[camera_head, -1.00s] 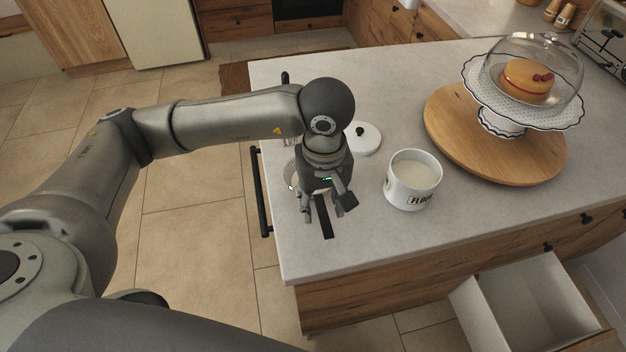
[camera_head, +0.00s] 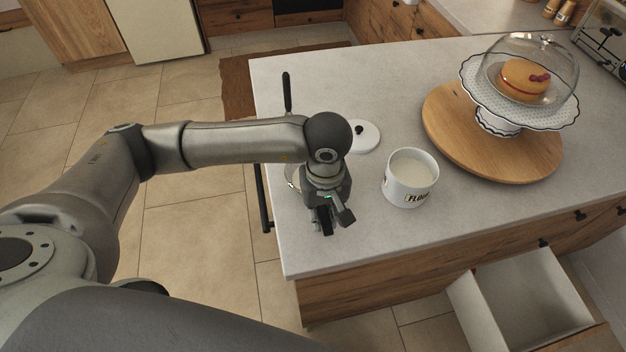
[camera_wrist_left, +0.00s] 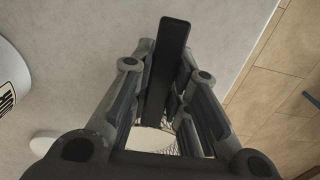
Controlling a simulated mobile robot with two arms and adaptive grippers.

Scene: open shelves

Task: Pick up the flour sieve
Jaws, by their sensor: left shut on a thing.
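The flour sieve (camera_head: 291,176) is near the counter's left edge, mostly hidden behind my left gripper in the head view; a bit of its pale round rim shows. In the left wrist view its black handle (camera_wrist_left: 172,38) runs between the fingers, and part of its mesh (camera_wrist_left: 160,141) shows below. My left gripper (camera_head: 326,222) points down and is shut on the handle. Whether the sieve touches the counter cannot be told. My right gripper is not in view.
A white flour canister (camera_head: 408,180) stands right of the gripper, its lid (camera_head: 366,138) behind. A wooden board (camera_head: 452,131) bears a cake stand (camera_head: 497,122) with a glass dome. A black-handled utensil (camera_head: 287,92) is at the back left. An open drawer (camera_head: 525,300) juts out at front right.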

